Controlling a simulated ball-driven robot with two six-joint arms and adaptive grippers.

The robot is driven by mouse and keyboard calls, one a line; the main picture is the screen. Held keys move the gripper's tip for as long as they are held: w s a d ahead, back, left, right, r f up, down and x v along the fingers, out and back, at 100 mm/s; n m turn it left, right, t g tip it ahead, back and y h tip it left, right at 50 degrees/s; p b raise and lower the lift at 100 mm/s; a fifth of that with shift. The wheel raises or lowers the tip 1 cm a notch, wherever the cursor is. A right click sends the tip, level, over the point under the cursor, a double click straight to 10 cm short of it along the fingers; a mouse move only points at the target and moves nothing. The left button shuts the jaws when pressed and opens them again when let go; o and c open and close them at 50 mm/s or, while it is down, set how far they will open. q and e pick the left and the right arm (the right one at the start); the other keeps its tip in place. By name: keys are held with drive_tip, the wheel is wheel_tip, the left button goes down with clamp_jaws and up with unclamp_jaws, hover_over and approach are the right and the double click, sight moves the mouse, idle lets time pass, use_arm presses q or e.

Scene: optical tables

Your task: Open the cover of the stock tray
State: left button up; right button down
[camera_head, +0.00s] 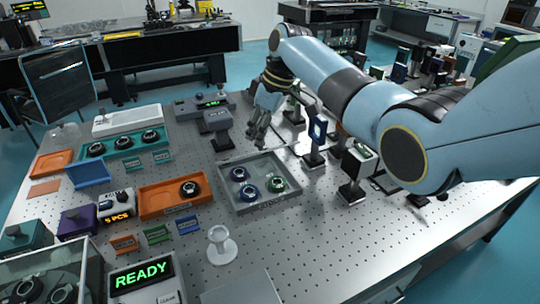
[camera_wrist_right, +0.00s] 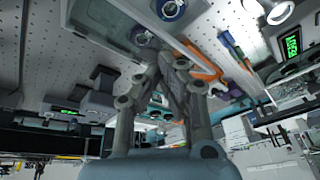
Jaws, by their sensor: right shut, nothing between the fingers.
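A grey tray (camera_head: 226,199) stands mid-table, with blue-ringed and green-ringed round parts inside. It seems to be the stock tray, but its front label is too small to read surely. I cannot tell whether a clear cover lies over it. My right gripper (camera_head: 255,139) is shut and empty, pointing down just behind the tray's back edge and apart from it. In the right wrist view my two fingers (camera_wrist_right: 176,68) are close together, and a blue-ringed part (camera_wrist_right: 170,9) shows at the top edge. My left gripper is not in view.
An orange tray (camera_head: 152,205) stands to the left, and a teal tray (camera_head: 76,172) behind it. A clear-covered box (camera_head: 88,275) and a READY display (camera_head: 142,278) are at front left. Posts with mounts (camera_head: 315,158) crowd the right. A white stand (camera_head: 221,249) is in front.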

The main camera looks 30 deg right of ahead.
drive_tip(key=c, duration=1.9)
unclamp_jaws()
drive_tip(key=shift+w+d+f, duration=0.1)
drive_tip(key=shift+d+f, duration=0.3)
drive_tip(key=shift+f, duration=0.05)
drive_tip(key=shift+o, duration=1.2)
drive_tip(key=shift+w+d+f, duration=0.15)
drive_tip(key=shift+w+f, duration=0.1)
drive_tip(key=shift+o, duration=1.2)
drive_tip(key=shift+w+d+f, duration=0.1)
drive_tip(key=shift+w, duration=0.1)
drive_tip(key=o, duration=0.4)
drive_tip(key=shift+w, duration=0.1)
drive_tip(key=shift+c, duration=0.2)
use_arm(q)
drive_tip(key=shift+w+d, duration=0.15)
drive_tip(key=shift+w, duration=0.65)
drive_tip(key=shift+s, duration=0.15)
use_arm(e)
drive_tip(key=shift+w+d+r+p, duration=0.15)
drive_tip(key=shift+r+p, duration=0.3)
drive_tip(key=shift+r, duration=0.15)
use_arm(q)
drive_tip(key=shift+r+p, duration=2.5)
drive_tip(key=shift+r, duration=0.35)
use_arm(e)
drive_tip(key=w+d+r, duration=0.3)
drive_tip(key=r, duration=0.7)
drive_tip(key=shift+w, duration=0.3)
